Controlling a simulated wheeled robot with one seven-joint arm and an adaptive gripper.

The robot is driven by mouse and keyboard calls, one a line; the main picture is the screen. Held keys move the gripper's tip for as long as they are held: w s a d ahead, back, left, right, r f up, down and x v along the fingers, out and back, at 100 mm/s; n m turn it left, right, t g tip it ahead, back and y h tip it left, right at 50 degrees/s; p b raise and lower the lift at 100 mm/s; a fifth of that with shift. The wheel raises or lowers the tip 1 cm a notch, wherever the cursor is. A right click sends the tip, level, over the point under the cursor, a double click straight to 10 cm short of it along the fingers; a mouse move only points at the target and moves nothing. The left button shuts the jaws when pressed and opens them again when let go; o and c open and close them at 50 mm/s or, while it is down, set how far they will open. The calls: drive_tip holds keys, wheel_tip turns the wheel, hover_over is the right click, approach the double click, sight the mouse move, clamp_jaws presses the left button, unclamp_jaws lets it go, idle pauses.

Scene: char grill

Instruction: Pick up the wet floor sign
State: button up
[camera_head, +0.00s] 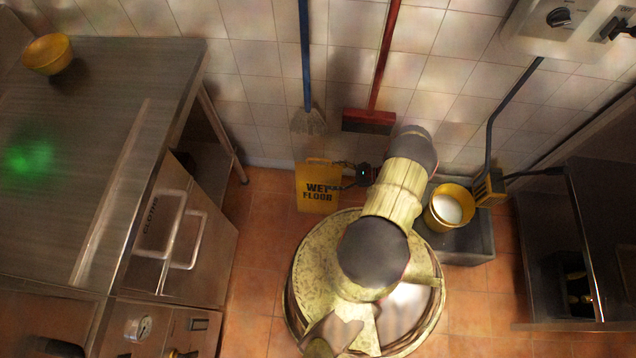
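The yellow wet floor sign (317,203) stands on the tiled floor near the back wall, left of my arm, with dark lettering facing up toward the camera. My gripper (343,175) is at the upper right edge of the sign. Its two dark fingers look spread apart and point left at the sign. Their tips overlap the sign's right edge in the picture; I cannot tell whether they touch it. Part of the gripper is small and dark against the wall and floor.
A blue-handled mop (307,70) and a red broom (381,70) lean on the wall behind the sign. A yellow bucket (437,216) stands on a grey block at right. A steel counter (100,180) with a yellow bowl (48,54) fills the left. Floor left of the sign is clear.

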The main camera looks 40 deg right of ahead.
sight(322, 178)
drive_tip(key=x, duration=0.2)
drive_tip(key=b+x, duration=0.1)
drive_tip(key=x, duration=0.1)
drive_tip(key=shift+a+f, duration=0.1)
drive_tip(key=shift+f, duration=0.3)
drive_tip(key=shift+w+a, duration=0.25)
drive_tip(key=shift+c, duration=0.2)
clamp_jaws()
idle(0.5)
